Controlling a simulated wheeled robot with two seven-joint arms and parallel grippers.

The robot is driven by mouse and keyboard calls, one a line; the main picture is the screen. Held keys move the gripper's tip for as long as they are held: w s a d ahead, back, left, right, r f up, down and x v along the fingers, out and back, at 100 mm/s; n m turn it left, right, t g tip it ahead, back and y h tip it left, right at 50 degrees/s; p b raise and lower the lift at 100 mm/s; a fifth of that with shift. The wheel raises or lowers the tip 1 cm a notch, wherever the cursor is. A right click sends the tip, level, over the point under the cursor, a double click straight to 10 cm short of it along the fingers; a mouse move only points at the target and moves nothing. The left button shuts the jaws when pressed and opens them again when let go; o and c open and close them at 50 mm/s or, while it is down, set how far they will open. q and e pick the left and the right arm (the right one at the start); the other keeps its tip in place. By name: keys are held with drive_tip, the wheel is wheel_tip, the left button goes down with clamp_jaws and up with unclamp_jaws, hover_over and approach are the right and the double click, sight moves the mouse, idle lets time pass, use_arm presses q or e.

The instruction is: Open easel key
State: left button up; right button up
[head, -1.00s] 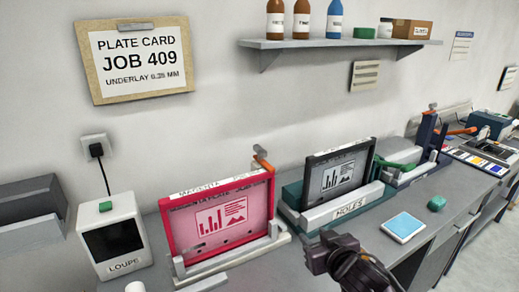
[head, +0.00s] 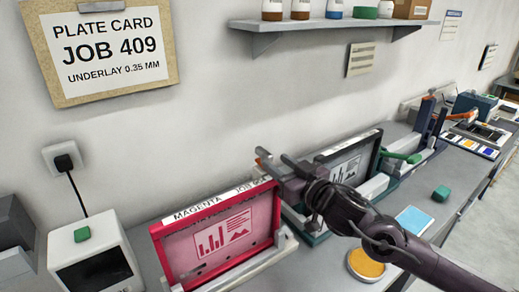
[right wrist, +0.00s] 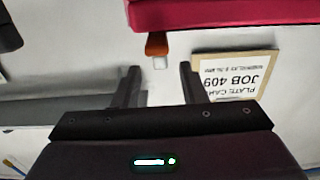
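The easel key, an orange lever with a pale end (right wrist: 157,45), shows in the right wrist view at the edge of the magenta plate (right wrist: 220,12). In the head view the magenta plate (head: 215,235) stands in its easel, marked MAGENTA, and my gripper covers the key's area. My right gripper (head: 272,160) is at the plate's upper right corner. The key lies just beyond the fingertips, roughly in line with the gap. My left gripper is not in view.
A dark plate (head: 348,165) in a second easel stands just right of my gripper. A blue pad (head: 413,220), an orange ink tin (head: 366,265) and a green block (head: 441,193) lie on the bench. A shelf (head: 330,25) hangs above.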

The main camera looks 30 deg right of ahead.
sight(257, 147)
drive_tip(key=shift+w+r+p, duration=0.15)
drive_tip(key=shift+w, duration=0.4)
drive_tip(key=shift+w+r+p, duration=0.15)
drive_tip(key=shift+w, duration=0.35)
drive_tip(key=w, duration=0.2)
drive_tip(key=w+p, duration=0.1)
drive_tip(key=w, duration=0.1)
drive_tip(key=shift+a+f, duration=0.2)
drive_tip(key=shift+a, duration=0.2)
drive_tip(key=shift+w, duration=0.15)
drive_tip(key=shift+w+f, duration=0.1)
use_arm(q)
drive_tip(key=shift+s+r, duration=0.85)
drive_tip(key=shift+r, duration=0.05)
use_arm(e)
clamp_jaws()
